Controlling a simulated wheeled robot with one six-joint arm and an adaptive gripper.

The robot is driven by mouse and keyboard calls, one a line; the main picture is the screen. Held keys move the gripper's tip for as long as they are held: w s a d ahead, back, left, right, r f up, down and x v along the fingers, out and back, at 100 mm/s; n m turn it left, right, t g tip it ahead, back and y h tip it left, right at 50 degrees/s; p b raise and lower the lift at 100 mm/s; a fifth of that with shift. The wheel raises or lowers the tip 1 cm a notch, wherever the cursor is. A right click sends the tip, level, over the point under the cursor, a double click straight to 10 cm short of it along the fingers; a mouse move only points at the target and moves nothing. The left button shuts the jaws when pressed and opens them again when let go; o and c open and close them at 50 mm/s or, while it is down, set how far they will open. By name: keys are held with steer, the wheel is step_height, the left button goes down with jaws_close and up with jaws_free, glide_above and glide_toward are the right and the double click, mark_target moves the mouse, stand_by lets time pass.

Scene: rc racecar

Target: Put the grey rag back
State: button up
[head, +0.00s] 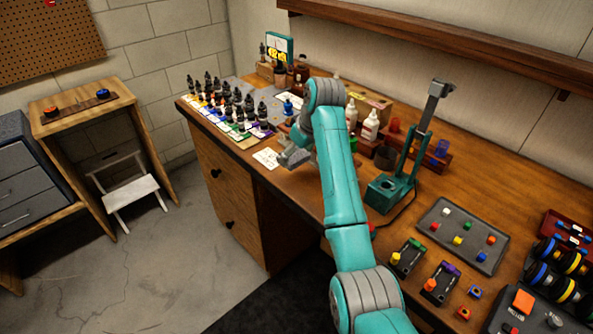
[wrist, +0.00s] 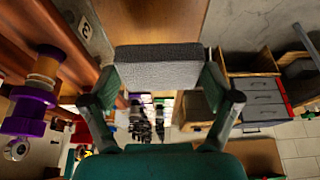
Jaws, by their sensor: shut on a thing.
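The grey rag (wrist: 158,74) shows in the wrist view as a folded, block-like piece of speckled grey cloth. My gripper (wrist: 160,88) is shut on it, with one finger at each side of the rag. In the head view, my gripper (head: 290,155) is over the left part of the wooden workbench (head: 205,143), near a white card (head: 266,158). The rag cannot be told clearly from the gripper there, and my arm hides part of the bench behind it.
Several dark dropper bottles (head: 237,98) stand in rows at the bench's left end. White bottles (head: 370,125) and a teal press stand (head: 390,190) are right of my arm. A grey tray (head: 462,236) with coloured pieces lies further right. A white step stool (head: 132,190) stands on the floor.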

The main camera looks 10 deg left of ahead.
mark_target(293, 177)
steer(key=shift+f, duration=3.3)
steer(key=o, duration=0.9)
steer(key=shift+f, duration=0.1)
steer(key=shift+c, duration=0.2)
steer(key=v, duration=1.2)
